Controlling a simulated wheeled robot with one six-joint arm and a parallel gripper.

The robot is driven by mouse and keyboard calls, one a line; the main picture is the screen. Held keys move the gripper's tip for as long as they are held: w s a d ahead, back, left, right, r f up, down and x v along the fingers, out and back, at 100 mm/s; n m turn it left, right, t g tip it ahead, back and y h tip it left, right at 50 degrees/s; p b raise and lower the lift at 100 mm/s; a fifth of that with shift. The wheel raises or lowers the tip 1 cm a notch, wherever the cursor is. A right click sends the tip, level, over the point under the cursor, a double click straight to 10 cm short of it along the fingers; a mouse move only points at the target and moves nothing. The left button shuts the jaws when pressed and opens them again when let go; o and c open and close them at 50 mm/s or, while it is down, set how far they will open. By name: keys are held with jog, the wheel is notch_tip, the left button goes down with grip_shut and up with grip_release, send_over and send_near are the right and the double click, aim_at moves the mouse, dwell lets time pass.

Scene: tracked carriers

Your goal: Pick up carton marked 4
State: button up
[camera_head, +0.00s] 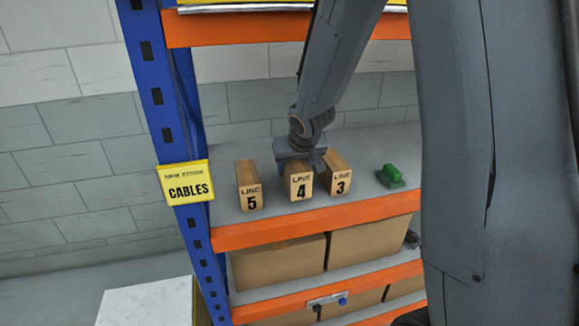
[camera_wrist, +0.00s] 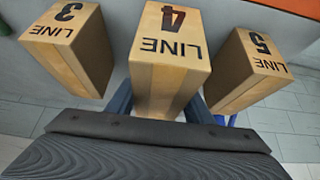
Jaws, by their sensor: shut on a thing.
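The carton marked 4 (camera_head: 298,188) is a small tan box reading LINE 4 on a grey shelf, between two similar cartons. It also shows in the wrist view (camera_wrist: 170,75), in the middle. My gripper (camera_head: 305,160) reaches it from above and behind in the head view. In the wrist view my gripper (camera_wrist: 160,100) has a finger on each side of this carton and is shut on it. The carton's rear part is hidden by my gripper. I cannot tell whether it is lifted off the shelf.
The carton marked 3 (camera_head: 340,183) stands close on the right, and the carton marked 5 (camera_head: 249,190) on the left with a gap. A green object (camera_head: 391,177) lies farther right. A blue upright (camera_head: 160,90) with a yellow CABLES sign (camera_head: 186,183) bounds the shelf's left.

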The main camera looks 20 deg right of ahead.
jog(key=b, duration=0.4)
send_near(306, 194)
jog(key=f, duration=0.1)
jog(key=w+a+f, duration=0.1)
jog(key=f, duration=0.2)
jog(key=shift+w+a+f, duration=0.2)
jog(key=shift+w+f, duration=0.1)
jog(key=shift+f, duration=0.1)
jog(key=shift+r+p, duration=0.15)
jog(key=shift+p, duration=0.95)
jog(key=shift+s+p, duration=0.1)
jog(key=shift+p, duration=0.3)
jog(key=shift+s+p, duration=0.15)
jog(key=shift+p, duration=0.75)
jog(key=s+p, duration=0.2)
jog(key=p, duration=0.4)
jog(key=shift+p, duration=0.35)
